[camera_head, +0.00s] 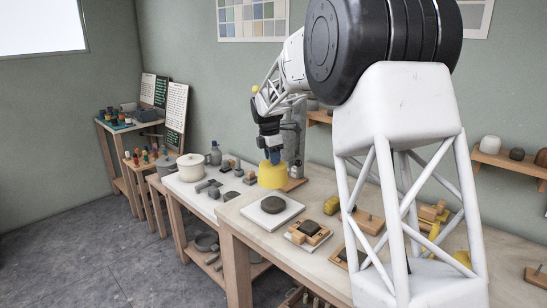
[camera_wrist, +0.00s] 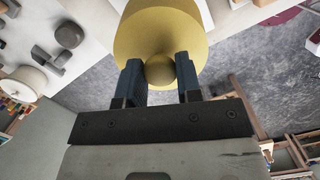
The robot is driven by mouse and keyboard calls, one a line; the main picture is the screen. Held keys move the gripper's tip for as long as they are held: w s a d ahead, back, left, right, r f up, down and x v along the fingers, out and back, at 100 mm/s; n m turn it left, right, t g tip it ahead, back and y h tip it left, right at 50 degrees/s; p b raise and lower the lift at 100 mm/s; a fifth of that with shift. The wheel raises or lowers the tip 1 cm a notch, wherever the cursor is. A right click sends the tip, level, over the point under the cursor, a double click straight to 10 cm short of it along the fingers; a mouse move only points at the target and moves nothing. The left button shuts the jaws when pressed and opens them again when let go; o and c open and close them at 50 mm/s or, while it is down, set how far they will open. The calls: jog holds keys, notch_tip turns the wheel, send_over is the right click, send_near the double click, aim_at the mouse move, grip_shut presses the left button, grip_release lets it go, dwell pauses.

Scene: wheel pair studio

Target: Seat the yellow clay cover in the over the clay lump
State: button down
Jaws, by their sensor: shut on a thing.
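The yellow clay cover (camera_head: 271,175) is a wide dome with a round knob on top. My gripper (camera_head: 272,156) is shut on the knob, and the cover hangs below the fingers. In the wrist view, the two blue fingers of my gripper (camera_wrist: 160,75) press on either side of the knob of the yellow cover (camera_wrist: 160,25). The dark clay lump (camera_head: 272,204) lies on a pale square board (camera_head: 258,218) at the near left of the table. The cover is above and behind the lump in the head view, apart from it. The cover's underside is hidden.
A wooden block piece (camera_head: 308,229) sits on a tray right of the lump, with a yellow piece (camera_head: 331,204) behind it. A lidded white pot (camera_head: 190,167) and dark blocks stand on the left table. A grey post stands behind my gripper.

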aim_at(270, 166)
jog(key=shift+f, duration=2.8)
jog(key=shift+f, duration=3)
dwell(0.9)
jog(key=c, duration=0.7)
grip_release()
jog(key=shift+r, duration=0.1)
jog(key=shift+s+a+r, duration=0.1)
jog(key=shift+a+r, duration=0.1)
jog(key=shift+r, duration=1.7)
jog(key=shift+s+a+r, duration=0.1)
jog(key=shift+a+r, duration=0.1)
jog(key=shift+r, duration=1.7)
